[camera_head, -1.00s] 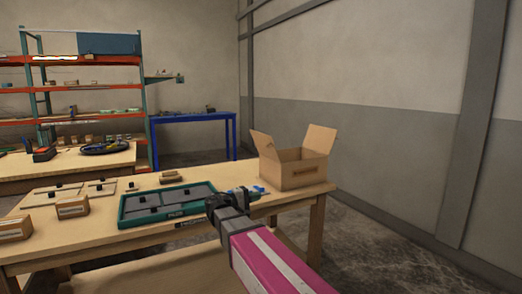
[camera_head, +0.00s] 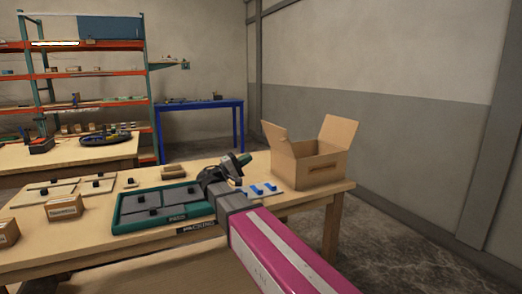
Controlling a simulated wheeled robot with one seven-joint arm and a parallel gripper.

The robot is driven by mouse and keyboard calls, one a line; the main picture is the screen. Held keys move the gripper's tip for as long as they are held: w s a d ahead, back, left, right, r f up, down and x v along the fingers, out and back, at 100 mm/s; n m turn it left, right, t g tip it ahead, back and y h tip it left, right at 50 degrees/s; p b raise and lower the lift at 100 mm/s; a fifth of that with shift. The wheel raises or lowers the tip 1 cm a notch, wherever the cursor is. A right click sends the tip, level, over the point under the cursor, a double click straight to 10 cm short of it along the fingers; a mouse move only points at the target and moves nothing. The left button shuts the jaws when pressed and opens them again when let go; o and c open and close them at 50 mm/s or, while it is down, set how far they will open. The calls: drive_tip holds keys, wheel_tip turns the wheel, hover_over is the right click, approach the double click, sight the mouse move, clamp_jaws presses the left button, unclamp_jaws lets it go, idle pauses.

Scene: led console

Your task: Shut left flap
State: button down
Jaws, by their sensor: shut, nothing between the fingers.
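An open cardboard box (camera_head: 316,170) stands at the right end of the wooden table. Its left flap (camera_head: 274,138) stands up and leans outward to the left. Its right flap (camera_head: 339,130) also stands up and leans outward. My gripper (camera_head: 245,158) is to the left of the box, a little apart from the left flap in the picture. It is shut and empty. My pink arm reaches it from the lower right and hides part of the table edge.
A green-rimmed tray (camera_head: 125,212) with grey plates lies left of my gripper. Several blue pieces (camera_head: 263,189) lie on a light plate between gripper and box. Small cardboard boxes (camera_head: 64,207) stand at the table's left. The floor right of the table is clear.

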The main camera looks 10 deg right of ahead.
approach(283, 130)
drive_tip(key=d, duration=0.1)
drive_tip(key=w+d, duration=0.1)
drive_tip(key=d, duration=0.1)
drive_tip(key=w+d+f, duration=0.1)
drive_tip(key=d, duration=0.1)
drive_tip(key=shift+f, duration=0.1)
idle(0.4)
drive_tip(key=shift+w+d+r+g+y, duration=0.2)
drive_tip(key=shift+d+r+g+y, duration=0.1)
drive_tip(key=shift+d+r+y, duration=0.5)
drive_tip(key=d+r+y, duration=0.1)
drive_tip(key=w+d+r+g+y, duration=0.1)
drive_tip(key=d+y, duration=0.1)
drive_tip(key=d+r+y, duration=0.1)
drive_tip(key=y, duration=0.1)
drive_tip(key=shift+w+d+g, duration=0.3)
drive_tip(key=shift+g, duration=0.1)
drive_tip(key=w+d+f+g+y, duration=0.1)
drive_tip(key=w+d+f+y, duration=0.1)
drive_tip(key=d, duration=0.4)
drive_tip(key=w+d+f+g+y, duration=0.1)
drive_tip(key=w+d+f+y, duration=0.1)
drive_tip(key=d+f+y, duration=0.2)
drive_tip(key=shift+d+f+y, duration=0.3)
drive_tip(key=shift+d+y, duration=0.7)
drive_tip(key=shift+d, duration=0.7)
drive_tip(key=shift+w+f, duration=0.1)
drive_tip(key=shift+w, duration=0.05)
